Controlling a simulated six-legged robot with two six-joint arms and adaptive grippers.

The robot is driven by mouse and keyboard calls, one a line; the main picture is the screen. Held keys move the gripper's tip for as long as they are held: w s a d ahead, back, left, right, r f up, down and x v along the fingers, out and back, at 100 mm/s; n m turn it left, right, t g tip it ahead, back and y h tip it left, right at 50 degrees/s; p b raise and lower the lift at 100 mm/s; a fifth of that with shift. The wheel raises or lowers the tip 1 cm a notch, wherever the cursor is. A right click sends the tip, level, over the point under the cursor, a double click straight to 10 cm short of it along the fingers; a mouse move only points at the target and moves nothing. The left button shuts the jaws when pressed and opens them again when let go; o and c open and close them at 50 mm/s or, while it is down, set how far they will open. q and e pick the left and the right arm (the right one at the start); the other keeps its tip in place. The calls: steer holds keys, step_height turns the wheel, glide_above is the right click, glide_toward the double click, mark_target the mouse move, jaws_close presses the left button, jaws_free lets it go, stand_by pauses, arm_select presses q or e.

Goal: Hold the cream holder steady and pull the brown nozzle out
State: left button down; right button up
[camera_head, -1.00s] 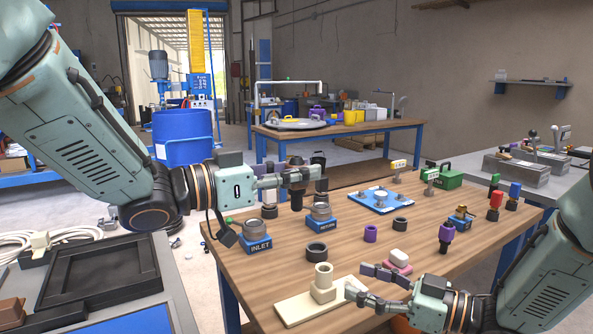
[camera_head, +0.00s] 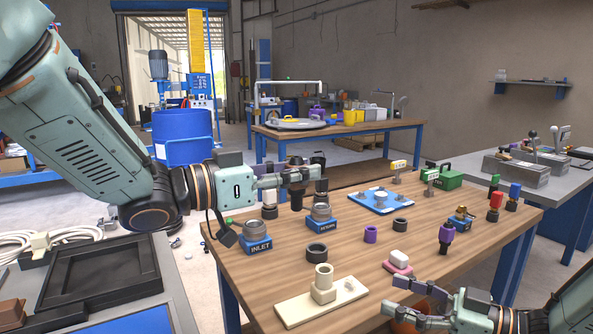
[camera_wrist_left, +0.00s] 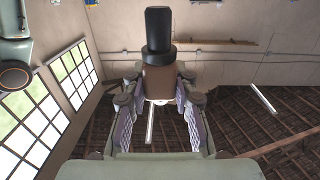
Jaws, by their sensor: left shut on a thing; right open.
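The cream holder (camera_head: 322,291) stands upright on its flat cream plate (camera_head: 295,309) near the front of the wooden table. My left gripper (camera_head: 314,175) is above the table behind the holder, shut on the brown nozzle (camera_head: 321,185). In the left wrist view the nozzle (camera_wrist_left: 158,82) sits between the fingers, with its black end (camera_wrist_left: 158,30) beyond them. The nozzle is clear of the holder. My right gripper (camera_head: 390,296) is open and empty to the right of the holder, apart from it.
A pink block with a white top (camera_head: 398,262) lies near my right gripper. The INLET block (camera_head: 257,240), the RETURN block (camera_head: 320,219) and a black ring (camera_head: 317,252) stand behind the holder. A purple ring (camera_head: 370,234) and a blue plate (camera_head: 381,200) are farther back.

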mark_target(297, 157)
arm_select(q)
steer(key=shift+r+p, duration=1.5)
steer(key=shift+r, duration=0.55)
arm_select(e)
steer(key=v, duration=0.5)
steer(key=shift+s+d, duration=0.1)
steer(key=shift+d, duration=0.15)
arm_select(q)
steer(key=shift+f, duration=0.1)
